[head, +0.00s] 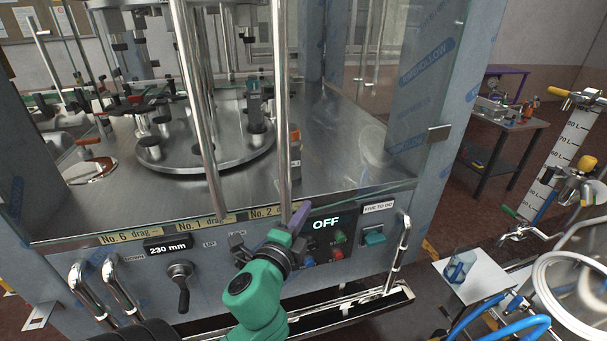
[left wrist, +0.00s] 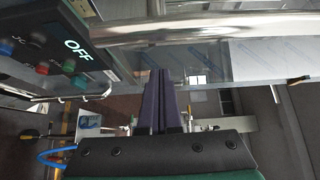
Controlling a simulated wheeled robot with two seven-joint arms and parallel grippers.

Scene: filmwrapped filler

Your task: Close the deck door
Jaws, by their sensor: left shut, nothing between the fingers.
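The deck door appears as clear panes across the front of the steel machine, with two upright steel bar handles, a left one (head: 200,110) and a right one (head: 280,110). A greenish glass edge runs right from the right bar's foot; I cannot tell exactly how far the door stands open. My left gripper (head: 301,214), with purple fingers, is shut and empty just by the lower end of the right bar. In the left wrist view the shut fingers (left wrist: 161,75) point toward a steel bar (left wrist: 200,28), with a gap seeming to lie between. My right gripper is not in view.
The front panel holds an OFF display (head: 326,223), buttons and a black lever (head: 181,285). Curved steel handles (head: 400,245) stick out at both lower sides. A round turntable (head: 205,155) stands on the deck. A side table (head: 510,135) and a white ring-shaped vessel (head: 560,300) lie right.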

